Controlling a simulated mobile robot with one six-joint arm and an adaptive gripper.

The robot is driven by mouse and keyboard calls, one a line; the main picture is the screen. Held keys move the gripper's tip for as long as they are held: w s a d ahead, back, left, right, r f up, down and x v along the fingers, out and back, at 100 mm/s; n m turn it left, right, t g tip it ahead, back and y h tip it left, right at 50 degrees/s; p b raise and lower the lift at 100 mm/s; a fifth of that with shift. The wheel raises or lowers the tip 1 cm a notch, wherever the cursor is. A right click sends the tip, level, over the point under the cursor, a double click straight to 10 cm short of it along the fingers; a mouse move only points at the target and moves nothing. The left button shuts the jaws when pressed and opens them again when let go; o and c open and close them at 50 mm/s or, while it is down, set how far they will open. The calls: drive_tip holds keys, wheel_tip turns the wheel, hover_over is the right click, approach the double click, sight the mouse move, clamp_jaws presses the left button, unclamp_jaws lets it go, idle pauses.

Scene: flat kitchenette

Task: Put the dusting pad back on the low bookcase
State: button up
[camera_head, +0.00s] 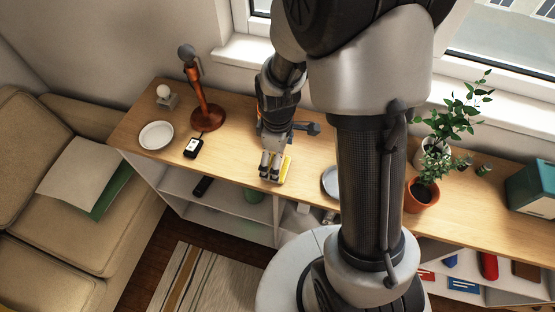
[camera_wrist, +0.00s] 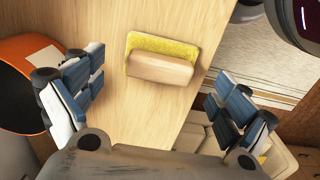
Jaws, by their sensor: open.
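The dusting pad, a yellow pad with a pale wooden back, lies on the wooden top of the low bookcase (camera_head: 228,158). In the wrist view the pad (camera_wrist: 162,68) is fully visible on the bare wood, close to the bookcase edge. In the head view only a yellow strip of the pad (camera_head: 287,169) shows beside my fingers. My gripper (camera_head: 271,166) is open over the bookcase top near the pad. In the wrist view the fingers of my gripper (camera_wrist: 165,95) stand wide apart with nothing between them, and the pad lies beyond them.
A dark-centred orange object (camera_wrist: 30,52) is close to my left finger in the wrist view. On the bookcase top stand a white plate (camera_head: 156,135), a black device (camera_head: 193,147), an orange lamp (camera_head: 206,110), a grey dish (camera_head: 330,182) and a potted plant (camera_head: 422,196).

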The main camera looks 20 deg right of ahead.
drive_tip(key=s+r+m+t+p, duration=0.2)
drive_tip(key=s+r+m+p, duration=0.15)
drive_tip(key=r, duration=1.55)
drive_tip(key=s+r+m+t+b, duration=0.1)
drive_tip(key=s+r+m+t, duration=0.1)
drive_tip(key=s+r+m, duration=0.5)
drive_tip(key=shift+s+r+t, duration=0.3)
drive_tip(key=shift+s, duration=2)
drive_tip(key=shift+c, duration=0.2)
